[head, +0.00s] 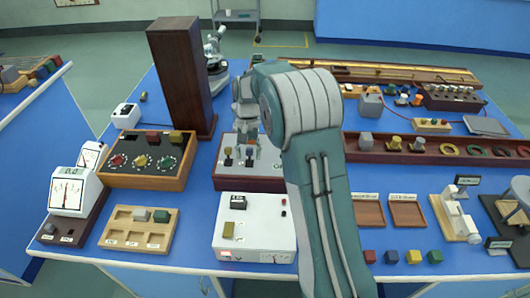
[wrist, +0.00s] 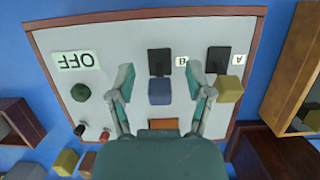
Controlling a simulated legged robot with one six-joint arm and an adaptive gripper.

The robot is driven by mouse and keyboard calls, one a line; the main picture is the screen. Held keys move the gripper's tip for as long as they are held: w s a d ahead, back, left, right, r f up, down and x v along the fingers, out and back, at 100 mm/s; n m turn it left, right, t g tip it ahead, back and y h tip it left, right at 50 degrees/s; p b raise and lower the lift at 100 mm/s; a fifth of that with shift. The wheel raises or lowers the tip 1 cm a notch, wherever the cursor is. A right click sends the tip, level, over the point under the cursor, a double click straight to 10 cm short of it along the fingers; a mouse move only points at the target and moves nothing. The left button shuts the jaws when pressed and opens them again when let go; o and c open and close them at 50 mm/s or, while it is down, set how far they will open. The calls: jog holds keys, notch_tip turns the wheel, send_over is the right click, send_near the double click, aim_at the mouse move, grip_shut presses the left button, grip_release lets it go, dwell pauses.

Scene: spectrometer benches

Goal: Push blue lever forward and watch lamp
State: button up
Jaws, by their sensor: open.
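The lever panel (wrist: 130,35) is a light board in a brown wooden frame, seen upside down in the wrist view. The blue lever (wrist: 159,92) is beside the label B, with a dark slot plate behind it. A yellow lever (wrist: 230,89) is beside the label A. A dark green round lamp (wrist: 80,92) looks unlit, near a sign (wrist: 76,61) reading OFF. My gripper (wrist: 160,75) is open, its fingers on either side of the blue lever with visible gaps. In the head view, my gripper (head: 250,147) is over the panel (head: 232,184); my arm hides its right part.
A tall dark wooden block (head: 178,75) stands behind left of the panel. A box with dials (head: 146,160) is on the left. A white instrument box (head: 254,232) is in front. A long wooden rail tray (head: 400,153) lies to the right.

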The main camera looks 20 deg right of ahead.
aim_at(249, 168)
jog(key=t, duration=0.1)
jog(key=s+t+h, duration=0.1)
jog(key=shift+s+a+f+t, duration=0.1)
jog(key=shift+s+a+t, duration=0.1)
jog(key=shift+a+t, duration=0.15)
jog(key=shift+r+t, duration=0.2)
jog(key=shift+t, duration=0.15)
notch_tip(249, 168, up, 11)
jog(key=s+r+n+t, duration=0.1)
jog(key=s+r, duration=0.1)
jog(key=s, duration=0.4)
jog(key=s+r+n+t, duration=0.1)
jog(key=s+r, duration=0.2)
jog(key=s, duration=0.3)
jog(key=s+a+r+t, duration=0.1)
jog(key=s+r, duration=0.2)
jog(key=s, duration=0.3)
jog(key=shift+s+r+n, duration=0.15)
jog(key=shift+s+n, duration=0.05)
jog(key=shift+n, duration=0.2)
jog(key=shift+a, duration=0.1)
jog(key=s+f+n+t, duration=0.1)
jog(key=s+t, duration=0.1)
jog(key=s, duration=0.8)
jog(key=shift+f+n, duration=0.3)
jog(key=shift+f, duration=0.05)
